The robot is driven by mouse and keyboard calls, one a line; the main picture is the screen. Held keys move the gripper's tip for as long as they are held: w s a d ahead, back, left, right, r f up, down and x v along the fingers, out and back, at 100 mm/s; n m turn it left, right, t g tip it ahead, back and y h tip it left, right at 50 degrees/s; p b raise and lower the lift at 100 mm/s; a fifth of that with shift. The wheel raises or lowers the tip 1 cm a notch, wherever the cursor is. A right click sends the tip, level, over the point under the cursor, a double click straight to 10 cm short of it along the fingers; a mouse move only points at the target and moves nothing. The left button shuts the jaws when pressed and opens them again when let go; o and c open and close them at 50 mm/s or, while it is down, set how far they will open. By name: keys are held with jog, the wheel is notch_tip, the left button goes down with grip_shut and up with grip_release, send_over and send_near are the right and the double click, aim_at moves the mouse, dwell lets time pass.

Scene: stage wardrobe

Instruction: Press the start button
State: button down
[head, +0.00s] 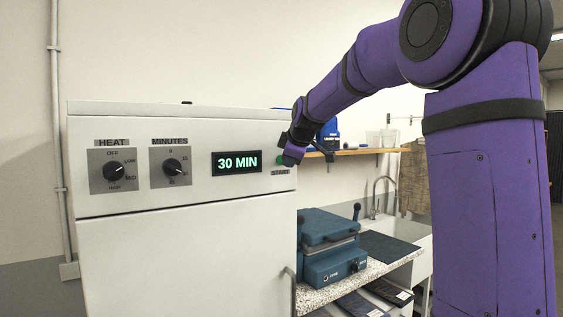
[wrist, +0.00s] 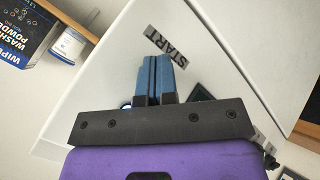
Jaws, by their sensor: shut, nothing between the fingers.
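The white machine (head: 180,240) has a front panel with a small green start button (head: 280,160) at its right end, above a START label (head: 280,172). My gripper (head: 290,157) is at the button in the head view and covers part of it. In the wrist view, my gripper (wrist: 156,62) has its blue fingers shut together with nothing between them, pointing at the panel near the START label (wrist: 165,48). The button is not clearly visible there, and I cannot tell whether the fingertips touch it. The display (head: 237,162) is lit and reads 30 MIN.
A heat knob (head: 113,171) and a minutes knob (head: 173,166) sit left of the display. To the right are a blue press (head: 328,240) on a speckled counter, a sink and a wooden shelf (head: 350,152). A washing powder box (wrist: 25,30) shows in the wrist view.

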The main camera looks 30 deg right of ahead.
jog(key=shift+s, duration=0.4)
jog(key=s, duration=0.5)
jog(key=shift+d, duration=0.1)
dwell(0.3)
dwell(0.7)
jog(key=s+a+f+m+g+y, duration=0.1)
jog(key=s+a+f+m, duration=0.1)
jog(key=s+a, duration=0.4)
jog(key=s+a+f+m, duration=0.15)
jog(key=s+a, duration=0.25)
jog(key=s, duration=0.5)
jog(key=s+a+f+m+g, duration=0.1)
jog(key=s+a+f+m, duration=0.2)
jog(key=s, duration=0.5)
jog(key=s+a+f+m+g, duration=0.1)
jog(key=s+a+f+m, duration=0.2)
jog(key=s+f, duration=0.3)
jog(key=s+m, duration=0.1)
jog(key=s, duration=0.2)
jog(key=shift+s+f+g+y, duration=0.15)
jog(key=shift+g+y, duration=0.15)
